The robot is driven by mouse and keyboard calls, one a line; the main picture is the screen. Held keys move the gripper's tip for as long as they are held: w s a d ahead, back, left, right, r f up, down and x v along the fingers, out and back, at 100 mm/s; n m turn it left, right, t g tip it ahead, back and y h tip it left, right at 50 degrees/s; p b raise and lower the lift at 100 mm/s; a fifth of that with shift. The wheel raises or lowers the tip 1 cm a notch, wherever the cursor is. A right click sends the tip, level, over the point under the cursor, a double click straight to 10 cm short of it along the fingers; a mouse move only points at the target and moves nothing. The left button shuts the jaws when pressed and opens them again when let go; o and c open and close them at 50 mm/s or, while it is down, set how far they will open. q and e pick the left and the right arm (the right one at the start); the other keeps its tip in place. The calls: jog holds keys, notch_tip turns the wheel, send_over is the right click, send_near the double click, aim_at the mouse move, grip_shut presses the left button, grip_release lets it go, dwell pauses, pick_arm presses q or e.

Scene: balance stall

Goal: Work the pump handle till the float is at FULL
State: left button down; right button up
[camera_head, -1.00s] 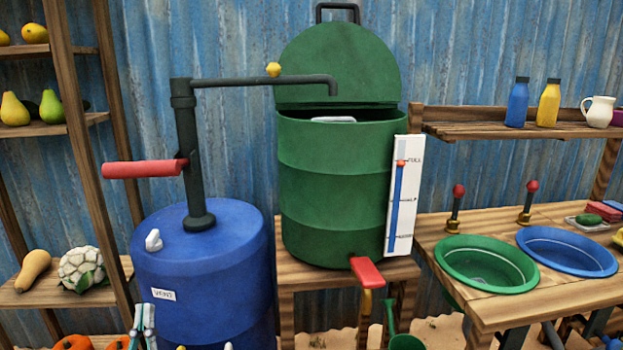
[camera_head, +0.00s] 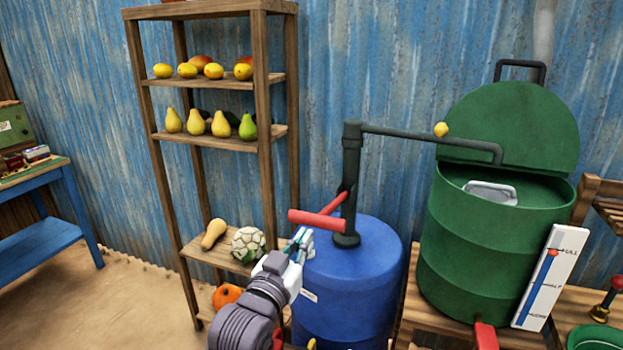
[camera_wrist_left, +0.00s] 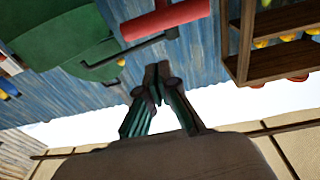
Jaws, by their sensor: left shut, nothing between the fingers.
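The red pump handle (camera_head: 317,219) juts to the left from the dark pump post (camera_head: 351,180) on the blue drum (camera_head: 340,290). My left gripper (camera_head: 303,236) is shut and empty, just below the handle's left part in the head view; I cannot tell whether they touch there. In the left wrist view the shut fingertips (camera_wrist_left: 157,70) are apart from the red handle (camera_wrist_left: 165,18), which lies above them in the picture. The white gauge (camera_head: 550,280) on the green tank (camera_head: 475,240) has its red float (camera_head: 552,253) level with the FULL mark. My right gripper is not in view.
A wooden shelf (camera_head: 265,90) with fruit and vegetables stands left of the drum. The pump spout (camera_head: 430,138) reaches over the open green tank, with a yellow knob (camera_head: 441,129) near it. A blue table (camera_head: 50,238) stands far left; floor between it and the shelf is bare.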

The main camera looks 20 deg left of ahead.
aim_at(312, 217)
pick_arm(q)
jog(key=shift+n+g+y, duration=0.4)
jog(key=shift+g+y, duration=0.1)
jog(key=shift+g, duration=0.4)
jog(key=r+p, duration=0.1)
jog(key=s+a+r+p, duration=0.1)
jog(key=r, duration=0.1)
jog(key=s+r+p, duration=0.1)
jog(key=shift+a+r, duration=0.2)
jog(key=shift+r, duration=0.1)
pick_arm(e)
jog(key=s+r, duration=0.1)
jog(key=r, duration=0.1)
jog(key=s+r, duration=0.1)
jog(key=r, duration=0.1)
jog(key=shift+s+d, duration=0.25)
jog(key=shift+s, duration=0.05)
pick_arm(q)
jog(key=shift+f, duration=0.1)
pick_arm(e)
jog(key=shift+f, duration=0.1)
